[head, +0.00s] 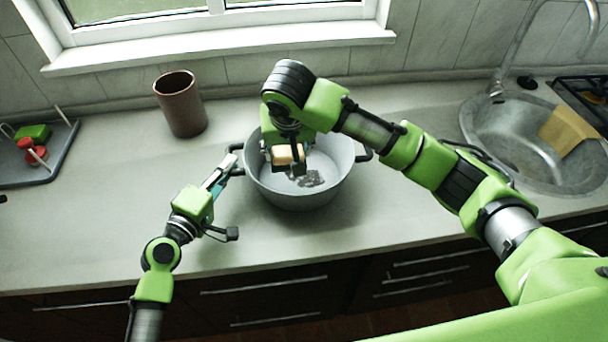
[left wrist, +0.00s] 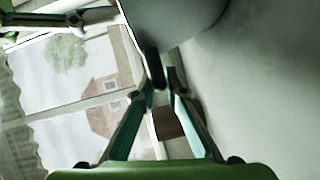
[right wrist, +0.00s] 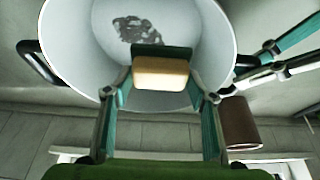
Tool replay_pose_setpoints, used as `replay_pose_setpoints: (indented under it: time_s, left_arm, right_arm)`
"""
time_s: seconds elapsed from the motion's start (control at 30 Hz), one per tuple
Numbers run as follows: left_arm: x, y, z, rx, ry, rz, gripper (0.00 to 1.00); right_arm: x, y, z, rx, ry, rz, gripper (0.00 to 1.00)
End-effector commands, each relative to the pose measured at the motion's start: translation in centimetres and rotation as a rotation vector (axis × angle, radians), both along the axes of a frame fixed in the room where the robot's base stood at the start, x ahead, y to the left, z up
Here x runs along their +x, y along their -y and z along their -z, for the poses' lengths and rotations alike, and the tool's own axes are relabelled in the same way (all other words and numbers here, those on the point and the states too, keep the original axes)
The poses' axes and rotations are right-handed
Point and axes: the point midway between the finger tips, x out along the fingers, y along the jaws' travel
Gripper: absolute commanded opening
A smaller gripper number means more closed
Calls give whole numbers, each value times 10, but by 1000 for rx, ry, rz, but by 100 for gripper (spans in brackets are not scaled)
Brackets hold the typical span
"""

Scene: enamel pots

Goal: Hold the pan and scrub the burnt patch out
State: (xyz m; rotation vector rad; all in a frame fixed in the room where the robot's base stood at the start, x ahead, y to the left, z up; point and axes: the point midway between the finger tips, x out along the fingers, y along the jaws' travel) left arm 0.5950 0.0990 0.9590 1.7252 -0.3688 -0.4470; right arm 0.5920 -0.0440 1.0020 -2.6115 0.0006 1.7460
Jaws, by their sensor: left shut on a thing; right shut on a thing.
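The pan (head: 300,196) is a wide grey-white pot with two dark side handles, standing on the counter. A dark grey burnt patch (head: 310,178) lies on its inside bottom; it also shows in the right wrist view (right wrist: 136,30). My left gripper (head: 234,160) is shut on the pan's left handle (head: 236,148); the left wrist view shows the fingers (left wrist: 164,86) at the dark handle. My right gripper (right wrist: 160,90) is shut on a tan sponge block (right wrist: 162,72) with a dark green face. It holds the sponge (head: 288,154) inside the pan, beside the patch; contact with the bottom is unclear.
A brown cup (head: 181,106) stands behind the pan to the left. A grey tray (head: 62,160) with red and green items is at far left. The sink (head: 500,160), with a yellow cloth (head: 566,132) over its edge, is at right. Counter in front is clear.

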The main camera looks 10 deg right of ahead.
Motion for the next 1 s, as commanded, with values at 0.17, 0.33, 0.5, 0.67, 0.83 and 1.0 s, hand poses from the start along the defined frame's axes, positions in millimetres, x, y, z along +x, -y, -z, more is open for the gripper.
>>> replay_pose_setpoints:
  time_s: [0.17, 0.33, 0.5, 0.67, 0.83, 1.0]
  left_arm:
    - [0, 0, 2, 1, -3, 0, 0]
    - [0, 0, 2, 1, -3, 0, 0]
    - [0, 0, 2, 1, -3, 0, 0]
    - [0, 0, 2, 1, -3, 0, 0]
    - [0, 0, 2, 1, -3, 0, 0]
    - [0, 0, 2, 1, -3, 0, 0]
  right_arm:
    - [-1, 0, 19, 0, -2, 0, 34]
    - [-1, 0, 36, 0, -2, 1, 34]
    - [0, 0, 50, 1, -1, 0, 34]
    - [0, 0, 54, 0, 0, -1, 34]
    - [0, 0, 54, 0, 1, 0, 34]
    - [0, 0, 53, 1, 1, 0, 34]
